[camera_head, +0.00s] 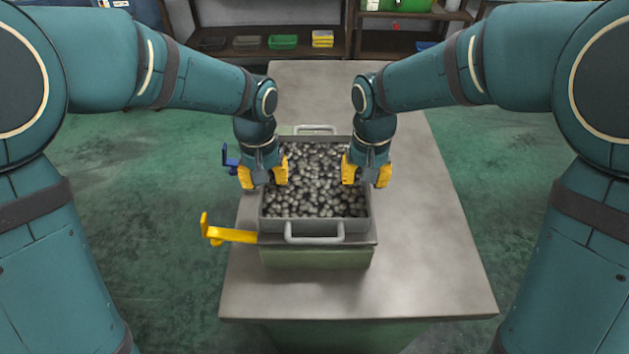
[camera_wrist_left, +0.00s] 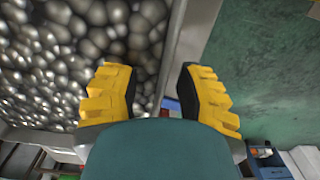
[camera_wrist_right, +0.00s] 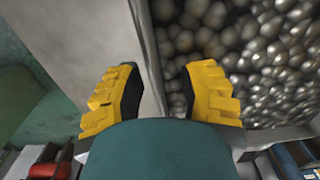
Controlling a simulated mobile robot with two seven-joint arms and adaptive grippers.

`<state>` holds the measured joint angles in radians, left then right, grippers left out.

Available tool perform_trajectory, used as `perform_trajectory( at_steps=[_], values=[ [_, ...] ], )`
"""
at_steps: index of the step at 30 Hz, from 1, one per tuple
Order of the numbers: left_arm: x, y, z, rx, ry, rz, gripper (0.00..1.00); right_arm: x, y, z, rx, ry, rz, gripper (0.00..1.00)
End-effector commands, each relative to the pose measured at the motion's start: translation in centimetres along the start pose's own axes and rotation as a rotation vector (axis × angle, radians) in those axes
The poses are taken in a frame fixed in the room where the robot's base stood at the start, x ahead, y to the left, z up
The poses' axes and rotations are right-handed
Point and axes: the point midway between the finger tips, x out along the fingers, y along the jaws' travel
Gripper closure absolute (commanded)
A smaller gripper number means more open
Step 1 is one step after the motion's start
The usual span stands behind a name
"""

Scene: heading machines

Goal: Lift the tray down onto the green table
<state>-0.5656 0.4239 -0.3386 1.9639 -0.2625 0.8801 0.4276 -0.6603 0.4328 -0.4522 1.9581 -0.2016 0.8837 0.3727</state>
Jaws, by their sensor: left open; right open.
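The tray (camera_head: 352,227) is a grey metal box filled with shiny rounded metal pieces (camera_head: 315,195), with a bar handle (camera_head: 314,238) at the near end and another (camera_head: 315,129) at the far end. It sits level on a raised green stand (camera_head: 315,257). My left gripper (camera_head: 264,176) is open over the tray's left side; its wrist view shows the wall (camera_wrist_left: 166,60) between the yellow fingers. My right gripper (camera_head: 366,174) is open over the right side, with the wall (camera_wrist_right: 150,60) between its fingers in its wrist view. Finger contact with the walls cannot be told.
A grey-topped table (camera_head: 430,260) with a green base carries the stand; its top is clear on the right. A yellow lever (camera_head: 228,235) sticks out left of the stand, and a blue part (camera_head: 230,160) lies behind it. Shelves with bins (camera_head: 283,42) stand at the back.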

Motion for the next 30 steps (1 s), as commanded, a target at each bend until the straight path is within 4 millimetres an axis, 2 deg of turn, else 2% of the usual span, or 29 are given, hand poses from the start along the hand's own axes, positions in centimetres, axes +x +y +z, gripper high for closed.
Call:
perform_trajectory(
  at_steps=[4, 5, 6, 8, 9, 23, 30],
  values=[
    [0.0, 0.0, 0.0, 0.000, 0.000, 0.000, 0.64, 0.0, 0.0, 0.0, 0.000, 0.000, 0.000, 0.64],
    [0.0, 0.0, 0.0, 0.000, 0.000, 0.000, 0.61, 0.0, 0.0, 0.0, 0.000, 0.000, 0.000, 0.61],
    [0.0, 0.0, 0.0, 0.000, 0.000, 0.000, 0.75, 0.0, 0.0, 0.0, 0.000, 0.000, 0.000, 0.75],
    [0.0, 0.0, 0.0, 0.000, 0.000, 0.000, 0.96, 0.0, 0.0, 0.0, 0.000, 0.000, 0.000, 0.96],
    [0.0, 0.0, 0.0, 0.000, 0.000, 0.000, 1.00, 0.0, 0.0, 0.0, 0.000, 0.000, 0.000, 1.00],
    [-0.1, 0.0, 0.0, 0.001, 0.000, 0.000, 1.00, -0.2, 0.0, 0.0, 0.000, 0.001, 0.000, 1.00],
    [-1.2, 0.0, 0.0, 0.000, 0.000, 0.000, 1.00, -1.2, 0.0, 0.0, 0.000, 0.001, 0.000, 1.00]
  ],
)
